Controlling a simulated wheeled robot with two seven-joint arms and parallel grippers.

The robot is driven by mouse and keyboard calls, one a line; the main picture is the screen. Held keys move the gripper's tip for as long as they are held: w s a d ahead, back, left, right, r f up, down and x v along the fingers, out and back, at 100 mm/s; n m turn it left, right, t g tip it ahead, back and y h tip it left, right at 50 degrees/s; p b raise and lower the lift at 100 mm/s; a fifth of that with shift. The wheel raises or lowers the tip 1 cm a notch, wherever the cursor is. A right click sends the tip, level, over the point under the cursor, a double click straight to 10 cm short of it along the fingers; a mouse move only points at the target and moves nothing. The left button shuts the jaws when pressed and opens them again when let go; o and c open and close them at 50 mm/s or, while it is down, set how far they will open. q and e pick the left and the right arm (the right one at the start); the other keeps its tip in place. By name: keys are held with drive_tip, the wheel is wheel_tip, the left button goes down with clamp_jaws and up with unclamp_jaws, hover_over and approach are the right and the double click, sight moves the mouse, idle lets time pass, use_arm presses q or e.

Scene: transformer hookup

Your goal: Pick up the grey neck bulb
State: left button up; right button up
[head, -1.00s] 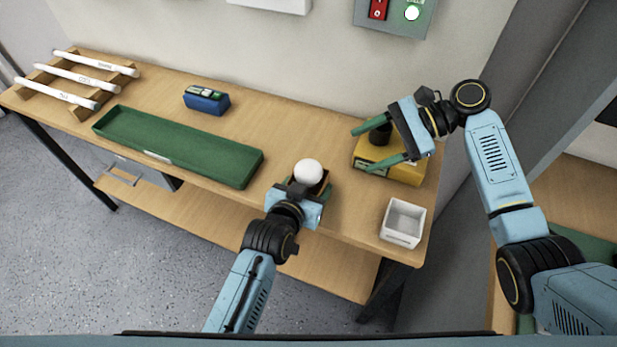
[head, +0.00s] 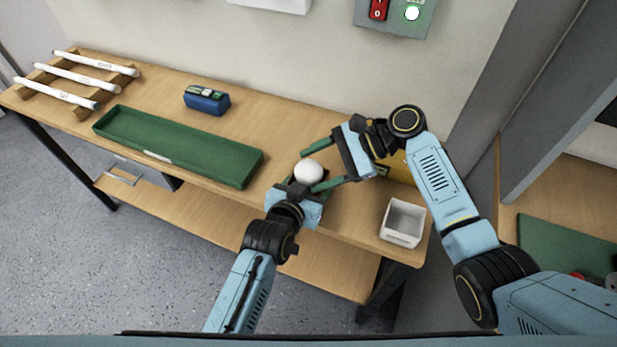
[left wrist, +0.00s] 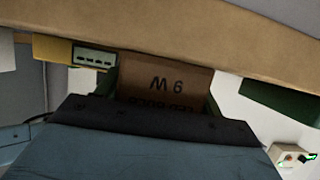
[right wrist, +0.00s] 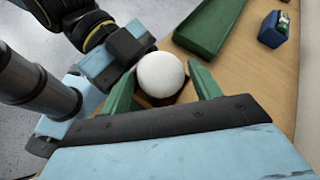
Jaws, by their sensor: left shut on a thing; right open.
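A round white bulb (head: 309,172) sticks up out of a small brown carton (left wrist: 165,80) marked "9 W". The bulb's neck is hidden, so I cannot tell its colour. My left gripper (head: 298,192) is shut on the carton and holds it at the bench's front edge. My right gripper (head: 316,168) is open, its green fingers on either side of the bulb. In the right wrist view the white globe (right wrist: 160,75) sits between the open fingertips; I cannot tell whether they touch it.
A yellow box (head: 402,170) stands behind my right gripper. A white open bin (head: 403,222) is at the right front. A long green tray (head: 180,145), a blue device (head: 206,102) and white tubes (head: 75,78) on a wooden rack lie to the left.

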drive_tip(key=shift+c, duration=0.4)
drive_tip(key=c, duration=0.7)
wheel_tip(320, 180, up, 10)
drive_tip(key=shift+r, duration=0.1)
use_arm(q)
drive_tip(key=o, duration=1)
drive_tip(key=shift+s, duration=0.1)
drive_tip(key=v, duration=1.1)
drive_tip(key=shift+s+a+r, duration=0.1)
drive_tip(key=shift+s+a, duration=0.15)
drive_tip(key=shift+s, duration=0.05)
